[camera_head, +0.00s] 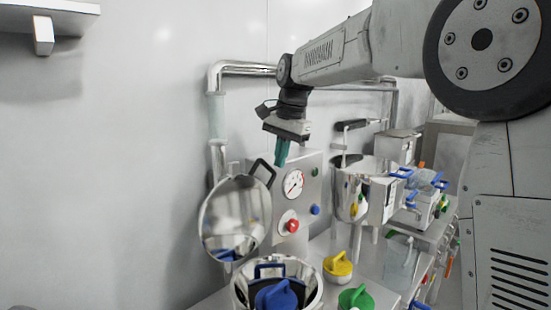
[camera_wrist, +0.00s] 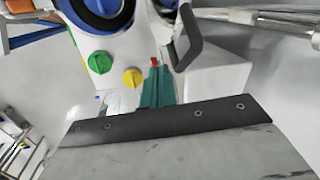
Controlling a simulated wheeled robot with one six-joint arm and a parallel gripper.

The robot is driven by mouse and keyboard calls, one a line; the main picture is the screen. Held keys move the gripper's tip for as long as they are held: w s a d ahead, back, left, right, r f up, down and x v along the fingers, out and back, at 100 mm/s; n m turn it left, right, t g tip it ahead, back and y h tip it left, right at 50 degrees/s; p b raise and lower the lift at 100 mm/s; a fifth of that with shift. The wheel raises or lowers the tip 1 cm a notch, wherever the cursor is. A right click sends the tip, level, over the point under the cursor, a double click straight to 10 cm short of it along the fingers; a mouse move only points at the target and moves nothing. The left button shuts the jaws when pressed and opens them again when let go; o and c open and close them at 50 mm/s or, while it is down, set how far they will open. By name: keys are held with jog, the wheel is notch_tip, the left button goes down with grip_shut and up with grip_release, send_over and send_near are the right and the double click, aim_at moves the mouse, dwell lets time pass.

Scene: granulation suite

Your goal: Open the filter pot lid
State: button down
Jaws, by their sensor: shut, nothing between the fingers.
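The filter pot lid (camera_head: 235,218) is a round, mirror-like disc with a black handle (camera_head: 262,172) at its upper right. It stands tilted up, near upright, behind the pot. The metal filter pot (camera_head: 317,292) below is uncovered, with dark and blue parts inside its rim. My gripper (camera_head: 282,160) has teal fingers that are shut and empty, pointing down just right of the lid's handle and apart from it. In the wrist view the closed fingers (camera_wrist: 157,88) are beside a black handle (camera_wrist: 188,40), with a visible gap at its right.
A panel with a gauge (camera_head: 293,184) and red button (camera_head: 292,225) stands right behind the lid. A yellow knob (camera_head: 338,264) and green knob (camera_head: 356,298) are right of the pot. Steel pipe (camera_head: 217,160) runs up the wall. Equipment crowds the bench at right.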

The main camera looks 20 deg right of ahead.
notch_tip(320, 180, up, 10)
jog(key=s+d, duration=0.1)
jog(key=d, duration=0.1)
jog(key=shift+s+r, duration=0.25)
jog(key=shift+s, duration=0.15)
jog(key=s+d+f+n, duration=0.1)
jog(key=s+f+n, duration=0.2)
jog(key=s+f, duration=0.5)
jog(key=s+d+f+n+h, duration=0.1)
jog(key=s+f+n, duration=0.2)
jog(key=s+f, duration=0.5)
jog(key=s+d+f+n, duration=0.1)
jog(key=s+f+n, duration=0.3)
jog(key=s, duration=1.7)
notch_tip(320, 180, down, 4)
jog(key=shift+s+d+f+h, duration=0.15)
jog(key=shift+s+d+h, duration=0.05)
jog(key=shift+d+h, duration=0.15)
